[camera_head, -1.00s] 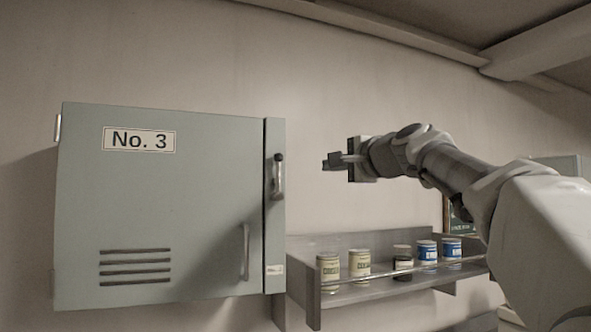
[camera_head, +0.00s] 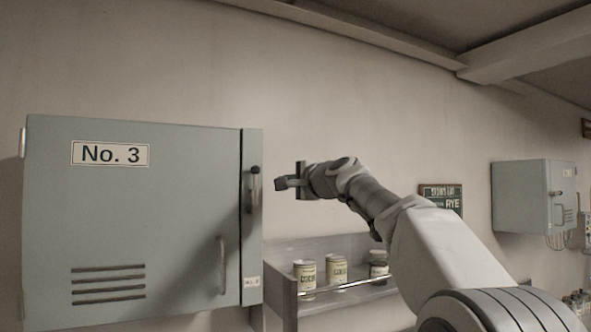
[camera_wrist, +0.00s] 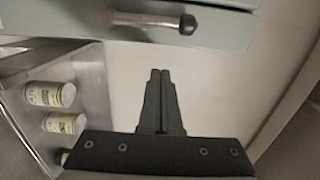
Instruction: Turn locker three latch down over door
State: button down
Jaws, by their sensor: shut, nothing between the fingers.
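The grey-green locker marked No. 3 (camera_head: 130,215) hangs on the wall at the left of the head view, its door shut. Its latch (camera_head: 250,196) is a metal bar standing upright on the narrow strip right of the door seam, with a dark knob at its top. The latch also shows at the top of the wrist view (camera_wrist: 150,19), lying across the picture with its knob to the right. My gripper (camera_head: 280,184) is shut and empty, just right of the latch in the head view. In the wrist view its fingertips (camera_wrist: 160,72) are together, apart from the latch.
A door handle (camera_head: 222,264) sits low on the locker door. A shelf (camera_head: 340,293) with several cans stands below my gripper. A second locker (camera_head: 520,196) and a dark sign (camera_head: 440,197) are farther right. The wall above my arm is clear.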

aim_at(254, 190)
jog(key=a, duration=0.1)
jog(key=s+a, duration=0.1)
jog(key=a, duration=0.1)
jog(key=shift+a+r, duration=0.1)
jog(key=shift+a, duration=0.15)
jog(key=shift+w+a, duration=0.1)
jog(key=shift+a, duration=0.1)
jog(key=shift+a+n, duration=0.25)
jog(key=shift+n, duration=0.55)
